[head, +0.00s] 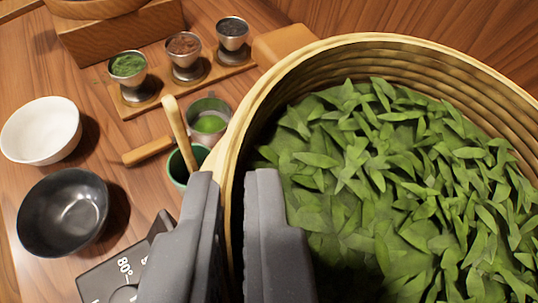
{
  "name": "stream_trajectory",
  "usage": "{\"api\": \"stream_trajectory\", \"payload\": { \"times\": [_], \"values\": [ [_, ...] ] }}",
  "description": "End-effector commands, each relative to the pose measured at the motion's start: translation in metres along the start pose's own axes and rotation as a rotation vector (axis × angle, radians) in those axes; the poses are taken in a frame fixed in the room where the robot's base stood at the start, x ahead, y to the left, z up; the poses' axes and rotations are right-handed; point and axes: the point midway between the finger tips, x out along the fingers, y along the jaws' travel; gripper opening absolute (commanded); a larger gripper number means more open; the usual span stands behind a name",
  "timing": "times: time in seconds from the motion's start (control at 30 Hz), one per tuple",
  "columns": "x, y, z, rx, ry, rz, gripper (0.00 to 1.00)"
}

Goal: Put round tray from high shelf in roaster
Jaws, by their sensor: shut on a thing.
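The round tray (262,92) is a woven bamboo one with a high ribbed wall, and it fills the right half of the head view. Many green tea leaves (400,180) lie in it. My gripper (235,185) is shut on the tray's near left rim, with one finger outside the wall and one inside over the leaves. The tray's right and lower parts run out of the picture. I cannot tell from this view whether the tray is resting on something. No roaster or shelf can be made out for certain.
On the wooden table (70,100) stand a white bowl (42,131), a black bowl (62,212), a rack (190,82) with three small metal cups, and a green cup (183,163) with a wooden handle. A dark panel (105,280) marked 80° is at the bottom left.

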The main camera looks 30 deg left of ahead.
Motion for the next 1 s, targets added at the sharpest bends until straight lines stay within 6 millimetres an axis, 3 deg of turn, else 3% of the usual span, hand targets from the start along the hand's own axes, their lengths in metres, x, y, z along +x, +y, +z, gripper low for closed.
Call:
{"api": "stream_trajectory", "payload": {
  "times": [0.13, 0.4, 0.63, 0.7, 0.73, 1.0],
  "values": [
    [0.007, 0.001, 0.002, 0.001, 0.001, 0.0, 0.0],
    [0.022, -0.002, 0.029, 0.003, 0.0, -0.002, 0.0],
    [0.021, -0.002, 0.029, 0.001, 0.0, -0.001, 0.0],
    [0.021, -0.002, 0.029, 0.001, -0.001, -0.001, 0.25],
    [0.021, -0.002, 0.029, 0.001, -0.001, -0.001, 0.28],
    [0.021, -0.001, 0.029, 0.001, 0.0, 0.0, 0.28]
  ]
}}
